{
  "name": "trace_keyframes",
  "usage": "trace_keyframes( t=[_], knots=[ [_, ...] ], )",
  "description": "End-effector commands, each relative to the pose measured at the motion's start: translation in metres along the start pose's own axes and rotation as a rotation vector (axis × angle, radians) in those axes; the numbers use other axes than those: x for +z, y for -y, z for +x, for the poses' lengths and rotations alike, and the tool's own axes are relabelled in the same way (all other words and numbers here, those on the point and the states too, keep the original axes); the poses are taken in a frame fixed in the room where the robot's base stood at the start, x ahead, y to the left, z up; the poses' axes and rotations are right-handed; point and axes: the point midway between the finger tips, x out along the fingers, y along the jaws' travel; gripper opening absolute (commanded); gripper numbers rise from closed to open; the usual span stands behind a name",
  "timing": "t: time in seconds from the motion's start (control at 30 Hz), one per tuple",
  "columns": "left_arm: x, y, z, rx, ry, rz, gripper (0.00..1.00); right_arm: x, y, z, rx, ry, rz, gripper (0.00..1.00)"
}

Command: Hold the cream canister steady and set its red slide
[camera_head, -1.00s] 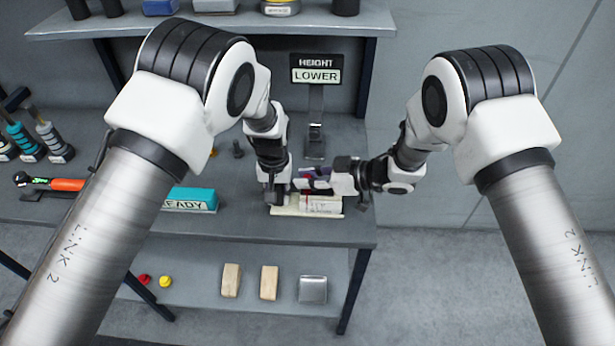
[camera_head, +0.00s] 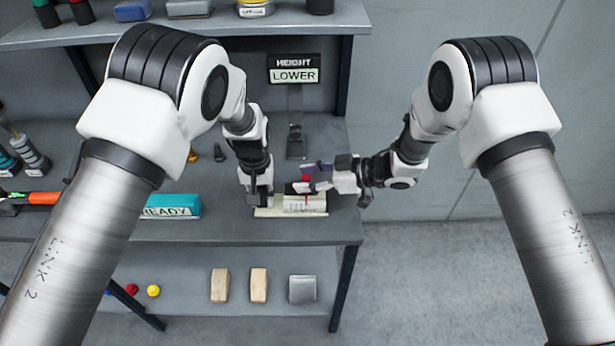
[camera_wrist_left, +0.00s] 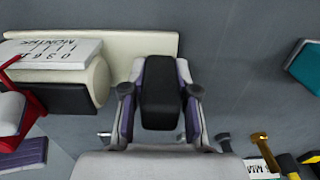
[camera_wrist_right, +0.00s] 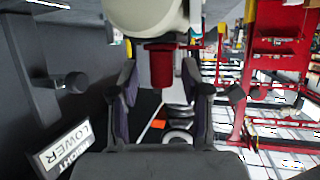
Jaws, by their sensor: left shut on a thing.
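The cream canister (camera_head: 309,203) lies on its side on a cream base plate (camera_head: 268,212) on the bench. A white scale label with marks (camera_wrist_left: 55,50) shows on it in the left wrist view. My left gripper (camera_head: 256,198) points down at the canister's left end, shut on a black block (camera_wrist_left: 160,92). My right gripper (camera_head: 305,178) reaches in from the right above the canister. In the right wrist view its fingers (camera_wrist_right: 165,92) stand apart, with the red slide (camera_wrist_right: 160,66) between or just beyond them. Visible gaps suggest they do not press on it. The slide's exact setting is unreadable.
A HEIGHT LOWER sign (camera_head: 293,70) stands behind the canister. A teal READY block (camera_head: 172,206) lies to the left. The lower shelf holds wooden blocks (camera_head: 219,285) and a grey block (camera_head: 302,289). The bench's right end (camera_head: 352,235) is close to the canister.

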Motion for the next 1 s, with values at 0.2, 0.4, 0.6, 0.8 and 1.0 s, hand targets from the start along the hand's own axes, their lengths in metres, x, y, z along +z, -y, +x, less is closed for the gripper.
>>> trace_keyframes(
  t=[0.2, 0.4, 0.6, 0.8, 1.0],
  knots=[
    [0.001, -0.001, 0.001, 0.0, 0.003, 0.0, 0.0, 0.0, -0.001, -0.012, 0.003, -0.001, 0.002, 0.47],
    [0.001, -0.001, 0.001, 0.0, 0.002, 0.0, 0.0, -0.001, -0.001, -0.059, 0.006, -0.004, 0.002, 0.47],
    [0.001, -0.001, 0.001, 0.0, 0.002, 0.0, 0.0, -0.001, -0.001, -0.105, 0.004, -0.003, 0.001, 0.47],
    [0.001, -0.001, 0.001, 0.0, 0.002, 0.0, 0.0, 0.0, 0.001, -0.12, 0.0, -0.001, -0.001, 0.47],
    [0.001, -0.001, 0.001, 0.001, 0.001, 0.0, 0.0, 0.0, 0.001, -0.12, 0.0, 0.0, -0.001, 0.47]
  ],
)
